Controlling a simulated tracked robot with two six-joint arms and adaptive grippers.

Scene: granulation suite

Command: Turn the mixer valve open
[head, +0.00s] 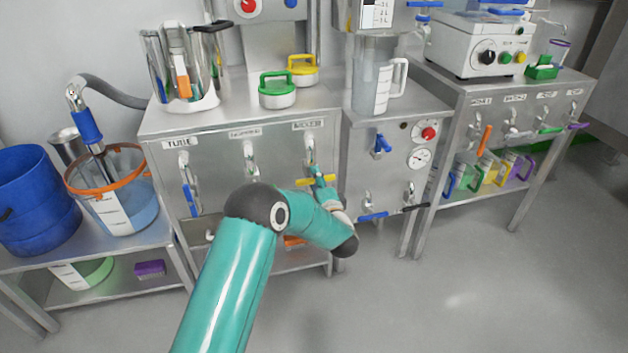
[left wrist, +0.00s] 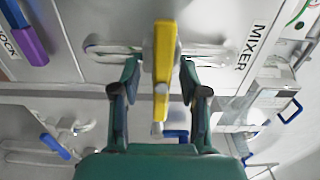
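The mixer valve's yellow lever (head: 302,182) lies crosswise to its upright pipe, under the third label on the middle steel cabinet. In the left wrist view the yellow lever (left wrist: 164,75) runs up the picture, across the silver pipe, beside the label MIXER (left wrist: 253,47). My left gripper (left wrist: 159,72) is open, with one finger on each side of the lever and a visible gap on both sides. My right gripper is not in view.
The same panel (head: 220,165) has other valves, one with a blue lever (head: 190,200). A blue lever (head: 373,216) sticks out low to the right. Green-lidded (head: 277,92) and yellow-lidded (head: 303,70) containers stand on the cabinet. The floor in front is clear.

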